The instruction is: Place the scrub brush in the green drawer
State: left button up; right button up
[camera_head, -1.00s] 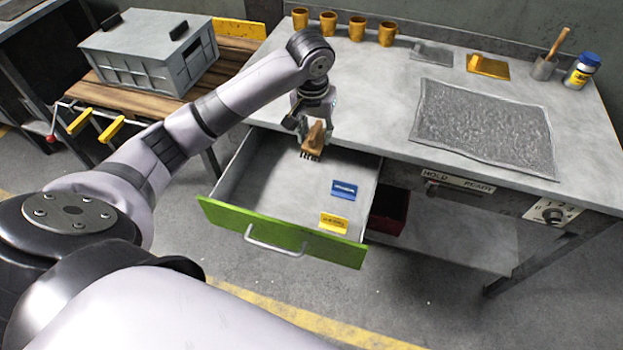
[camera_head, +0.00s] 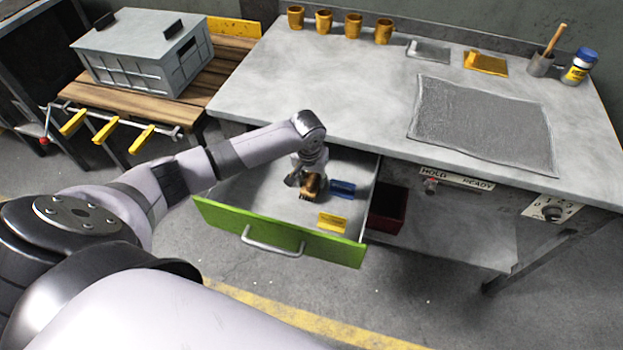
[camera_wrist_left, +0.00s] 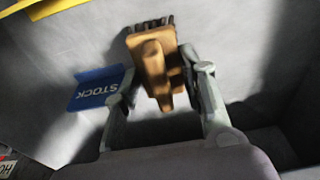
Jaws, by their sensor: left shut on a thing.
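The scrub brush (camera_head: 309,188) has a brown wooden body and dark bristles. My left gripper (camera_head: 307,183) is shut on it, and both are inside the open green drawer (camera_head: 222,217), toward its back middle. In the left wrist view the brush (camera_wrist_left: 154,62) sits between the two fingers of my left gripper (camera_wrist_left: 160,85), bristle end away from the palm. I cannot tell whether the brush touches the drawer floor. My right gripper is not in view.
Inside the drawer, a blue STOCK sign (camera_head: 342,188) stands just right of the brush, and a yellow sign (camera_head: 332,222) is nearer the front. The worktop (camera_head: 300,85) edge lies behind the drawer. A dark red bin (camera_head: 388,212) is to the drawer's right.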

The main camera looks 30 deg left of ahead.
aim_at(310, 182)
pick_arm(q)
jog(key=shift+f, duration=0.35)
jog(key=o, duration=1.2)
jog(key=shift+o, duration=0.2)
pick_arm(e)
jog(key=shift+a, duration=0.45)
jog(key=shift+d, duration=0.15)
pick_arm(q)
jog(key=shift+r, duration=0.2)
notch_tip(310, 182, up, 12)
jog(key=s+p, duration=0.1)
jog(key=shift+s+d, duration=0.2)
jog(key=shift+s, duration=0.15)
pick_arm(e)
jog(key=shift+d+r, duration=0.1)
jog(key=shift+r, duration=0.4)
pick_arm(q)
jog(key=shift+f, duration=0.1)
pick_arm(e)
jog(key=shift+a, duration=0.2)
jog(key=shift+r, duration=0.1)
